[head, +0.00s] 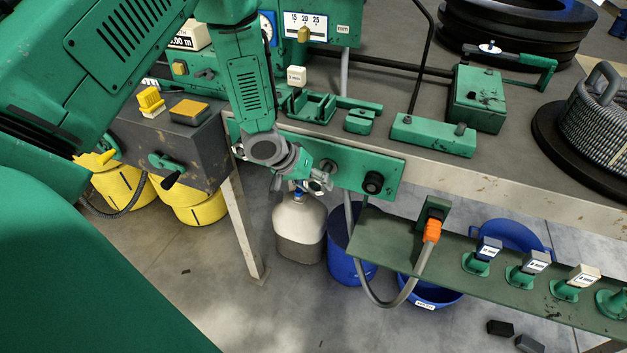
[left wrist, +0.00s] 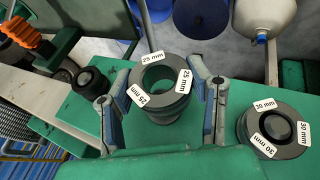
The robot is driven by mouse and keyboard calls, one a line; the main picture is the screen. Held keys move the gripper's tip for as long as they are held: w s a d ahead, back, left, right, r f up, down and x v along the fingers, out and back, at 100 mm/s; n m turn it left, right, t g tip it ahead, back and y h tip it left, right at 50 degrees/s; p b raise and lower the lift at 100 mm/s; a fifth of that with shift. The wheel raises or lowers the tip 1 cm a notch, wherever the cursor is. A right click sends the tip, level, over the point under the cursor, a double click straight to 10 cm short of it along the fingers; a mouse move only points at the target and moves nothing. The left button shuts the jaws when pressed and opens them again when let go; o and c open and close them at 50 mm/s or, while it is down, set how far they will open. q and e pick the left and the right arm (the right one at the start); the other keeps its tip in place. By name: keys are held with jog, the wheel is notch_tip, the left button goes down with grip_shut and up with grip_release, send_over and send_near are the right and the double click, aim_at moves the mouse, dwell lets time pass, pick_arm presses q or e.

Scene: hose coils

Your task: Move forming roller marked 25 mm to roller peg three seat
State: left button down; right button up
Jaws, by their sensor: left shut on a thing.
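The forming roller marked 25 mm (left wrist: 178,77) is a dark grey flanged ring with white labels. It sits between the two fingers of my left gripper (left wrist: 160,98), which is shut on it. Green shows through its bore and no peg is visible there. In the head view my left gripper (head: 318,182) is at the front of the green panel (head: 345,150); the roller is not clear there. A dark round peg piece (left wrist: 88,82) is left of the roller, also in the head view (head: 372,183). A roller marked 30 mm (left wrist: 271,131) sits at the right. My right gripper is not in view.
A green shelf (head: 380,235) with an orange plug (head: 432,230) and several labelled stands projects at the right. A white bottle (head: 298,225) and a blue bin (head: 345,245) stand below. The bench (head: 500,180) carries green fixtures and a hose coil (head: 600,115).

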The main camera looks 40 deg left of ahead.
pick_arm(q)
jog(key=shift+s, duration=0.1)
jog(key=shift+a+f, duration=0.1)
jog(key=shift+a, duration=0.4)
jog(key=shift+a+f, duration=0.2)
jog(key=shift+a, duration=0.5)
jog(key=shift+d+r, duration=0.25)
jog(key=shift+d, duration=0.55)
jog(key=shift+d+r, duration=0.2)
jog(key=shift+d, duration=0.65)
jog(key=shift+w+a, duration=0.25)
jog(key=shift+a, duration=0.1)
jog(key=shift+d, duration=0.4)
jog(key=shift+d+r, duration=0.2)
jog(key=shift+d, duration=0.5)
jog(key=shift+a+f, duration=0.2)
jog(key=shift+a, duration=0.65)
jog(key=shift+p, duration=0.35)
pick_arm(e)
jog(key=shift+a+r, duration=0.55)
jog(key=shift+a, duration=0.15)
pick_arm(q)
jog(key=shift+d, duration=0.15)
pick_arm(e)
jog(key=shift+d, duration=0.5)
